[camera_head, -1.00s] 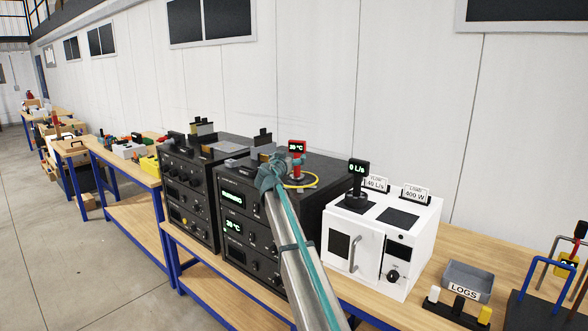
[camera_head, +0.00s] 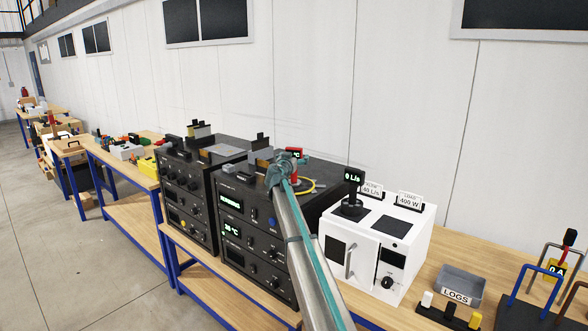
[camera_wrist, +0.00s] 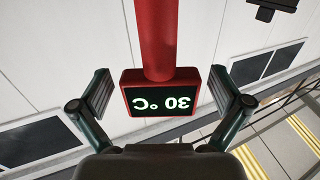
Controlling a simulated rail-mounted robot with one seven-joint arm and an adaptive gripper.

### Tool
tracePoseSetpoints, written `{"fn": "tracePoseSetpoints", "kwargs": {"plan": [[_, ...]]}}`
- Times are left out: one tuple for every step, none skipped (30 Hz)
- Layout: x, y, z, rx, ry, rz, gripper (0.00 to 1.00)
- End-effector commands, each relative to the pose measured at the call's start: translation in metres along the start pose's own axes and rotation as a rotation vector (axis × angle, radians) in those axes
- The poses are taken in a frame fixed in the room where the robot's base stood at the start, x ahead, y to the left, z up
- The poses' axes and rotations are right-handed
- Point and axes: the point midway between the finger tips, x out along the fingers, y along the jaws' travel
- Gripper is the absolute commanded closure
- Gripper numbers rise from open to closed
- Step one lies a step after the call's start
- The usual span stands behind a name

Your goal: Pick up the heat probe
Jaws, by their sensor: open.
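The heat probe (camera_head: 294,153) is red with a small dark display and stands on top of the black rack unit, partly hidden by my gripper in the head view. In the wrist view the heat probe (camera_wrist: 160,92) shows its display reading 30 °C upside down, with a red shaft above it. My gripper (camera_wrist: 164,92) is open, with one finger on each side of the display and a gap at each side. In the head view my gripper (camera_head: 290,168) is at the probe, and my arm hides part of the rack front.
The black rack (camera_head: 237,236) has lit displays and knobs. A white box (camera_head: 408,235) with a 0 L/s meter (camera_head: 354,181) stands to the right. A LOGS tray (camera_head: 459,288) is farther right on the bench.

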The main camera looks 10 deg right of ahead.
Motion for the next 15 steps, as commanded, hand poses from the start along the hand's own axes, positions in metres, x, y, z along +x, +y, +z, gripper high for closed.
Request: {"fn": "tracePoseSetpoints", "kwargs": {"plan": [[0.0001,-0.0001,0.0007,0.000,0.000,0.000,0.00],[-0.0002,0.0000,0.0010,0.000,0.000,0.000,0.00],[-0.0004,0.0000,0.0011,0.000,0.000,0.000,0.00],[-0.0005,0.0000,0.0012,0.000,0.000,0.000,0.00],[-0.0005,0.0000,0.0011,0.000,0.000,0.000,0.00],[-0.0006,0.0000,0.0012,0.000,0.000,0.000,0.07],[-0.0006,0.0000,0.0011,0.000,0.000,0.000,0.12],[-0.0006,-0.0001,0.0011,0.000,0.000,0.000,0.17],[-0.0006,-0.0001,0.0011,0.000,0.000,0.000,0.23],[-0.0007,-0.0001,0.0011,0.000,0.000,0.000,0.28],[-0.0007,-0.0001,0.0011,0.000,0.000,0.000,0.33],[-0.0007,-0.0001,0.0011,0.000,0.000,0.000,0.40],[-0.0007,-0.0001,0.0011,0.000,0.000,0.000,0.45],[-0.0007,-0.0001,0.0011,0.000,0.000,0.000,0.50],[-0.0007,-0.0001,0.0011,0.000,0.000,0.000,0.57]]}}
